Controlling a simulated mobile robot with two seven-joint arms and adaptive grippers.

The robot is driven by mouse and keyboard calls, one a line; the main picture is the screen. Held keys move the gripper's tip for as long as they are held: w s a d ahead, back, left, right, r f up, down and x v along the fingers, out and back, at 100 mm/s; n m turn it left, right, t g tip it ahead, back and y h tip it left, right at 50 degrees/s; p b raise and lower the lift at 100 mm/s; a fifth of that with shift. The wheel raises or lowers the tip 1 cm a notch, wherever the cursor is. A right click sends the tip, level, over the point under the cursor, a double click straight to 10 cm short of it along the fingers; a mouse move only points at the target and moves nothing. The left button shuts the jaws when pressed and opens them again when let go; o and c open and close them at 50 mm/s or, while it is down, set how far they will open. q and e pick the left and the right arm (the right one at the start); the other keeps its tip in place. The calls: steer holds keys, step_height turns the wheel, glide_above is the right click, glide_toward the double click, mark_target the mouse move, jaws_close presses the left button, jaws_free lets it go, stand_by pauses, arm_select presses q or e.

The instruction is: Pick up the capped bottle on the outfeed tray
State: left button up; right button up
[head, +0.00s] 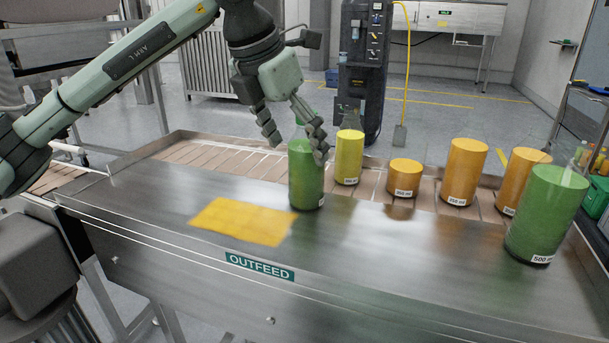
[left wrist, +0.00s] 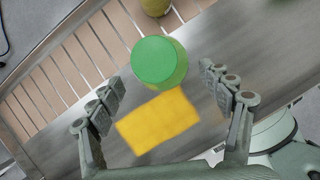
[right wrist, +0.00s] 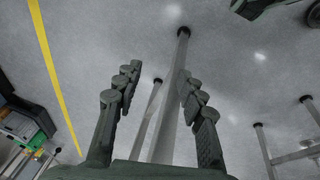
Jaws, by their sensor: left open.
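A green bottle (head: 306,180) stands upright on the metal outfeed tray (head: 390,270), near its back edge. Its round green cap (left wrist: 159,60) shows from above in the left wrist view. My left gripper (head: 294,146) is open above and around the bottle's upper part, and a finger hides some of it in the head view. In the left wrist view the cap lies between the spread fingers, slightly beyond their tips, with gaps on both sides. My right gripper (right wrist: 157,78) is open and empty, over grey floor and metal legs.
A yellow patch (head: 242,221) lies on the tray left of the bottle. Yellow (head: 348,158) and orange (head: 404,179) containers stand behind and to the right. A large green 500 ml container (head: 543,215) stands at the right end. The tray's middle front is clear.

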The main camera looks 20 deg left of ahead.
mark_target(307, 167)
arm_select(q)
steer(key=x, duration=0.6)
steer(key=shift+s+d+p, duration=0.15)
steer(key=shift+p, duration=0.25)
steer(key=c, duration=1.6)
steer(key=shift+r, duration=0.1)
steer(key=shift+c, duration=0.3)
arm_select(e)
steer(key=shift+s+f, duration=0.1)
steer(key=shift+f, duration=0.75)
arm_select(q)
steer(key=shift+r, duration=0.15)
